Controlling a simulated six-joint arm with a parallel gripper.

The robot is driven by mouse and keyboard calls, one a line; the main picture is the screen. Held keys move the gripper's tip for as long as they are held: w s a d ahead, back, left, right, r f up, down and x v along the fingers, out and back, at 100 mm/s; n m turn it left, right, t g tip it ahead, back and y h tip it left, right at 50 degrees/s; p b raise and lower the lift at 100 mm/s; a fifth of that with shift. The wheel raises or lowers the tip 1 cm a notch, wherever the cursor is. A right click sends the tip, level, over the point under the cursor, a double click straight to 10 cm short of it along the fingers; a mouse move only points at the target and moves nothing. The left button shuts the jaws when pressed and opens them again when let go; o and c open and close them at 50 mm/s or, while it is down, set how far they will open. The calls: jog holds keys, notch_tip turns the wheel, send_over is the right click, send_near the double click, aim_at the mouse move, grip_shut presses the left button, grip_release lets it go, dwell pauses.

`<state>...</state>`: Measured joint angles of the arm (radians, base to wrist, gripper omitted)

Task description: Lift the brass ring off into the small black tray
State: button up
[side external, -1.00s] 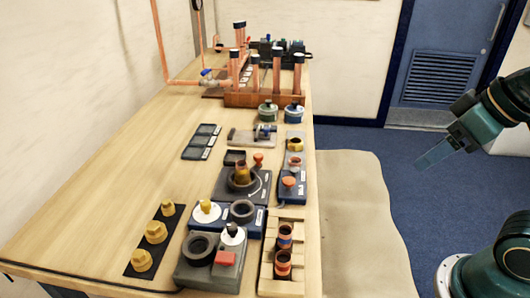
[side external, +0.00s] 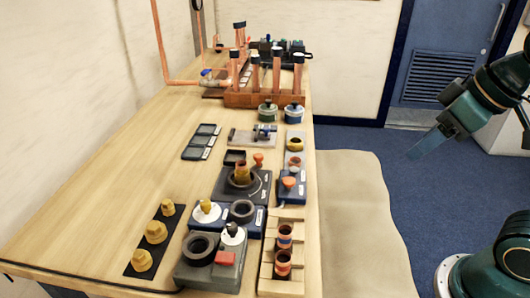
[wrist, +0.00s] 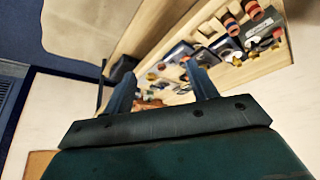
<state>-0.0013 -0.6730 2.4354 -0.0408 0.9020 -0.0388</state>
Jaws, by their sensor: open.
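A brass-coloured ring (side external: 242,168) sits on a dark square fixture (side external: 262,183) with an orange knob, near the middle of the bench. Another brass-coloured ring (side external: 295,144) sits on a narrow plate at the bench's right side; I cannot tell which ring is meant. My gripper (side external: 416,152) is off the bench, above the floor to the right, far from both rings. In the wrist view my gripper (wrist: 162,76) shows two spread fingers with nothing held between them.
Copper pipes stand in a wooden block (side external: 265,99) at the back. Labelled dark trays (side external: 202,141) lie left of the small tray. Brass nuts (side external: 155,232) sit on a black strip at front left. A wooden rack (side external: 282,257) stands front right. The left bench is clear.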

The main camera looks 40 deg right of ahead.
jog(key=w+a+f+n+g+y, duration=0.1)
jog(key=w+a+n, duration=0.2)
jog(key=w, duration=0.7)
jog(key=w+a+f+n+g+y, duration=0.1)
jog(key=w+a+n, duration=0.3)
jog(key=w, duration=0.6)
jog(key=w+a+f+n+g+y, duration=0.1)
jog(key=w+a+n, duration=0.3)
jog(key=w, duration=0.6)
jog(key=shift+w+f+n+g+y, duration=0.15)
jog(key=shift+f+n+g+y, duration=0.15)
jog(key=shift+f+n+y, duration=0.35)
jog(key=shift+f+h, duration=0.25)
jog(key=x, duration=0.8)
jog(key=shift+a+f, duration=0.1)
jog(key=shift+f, duration=0.05)
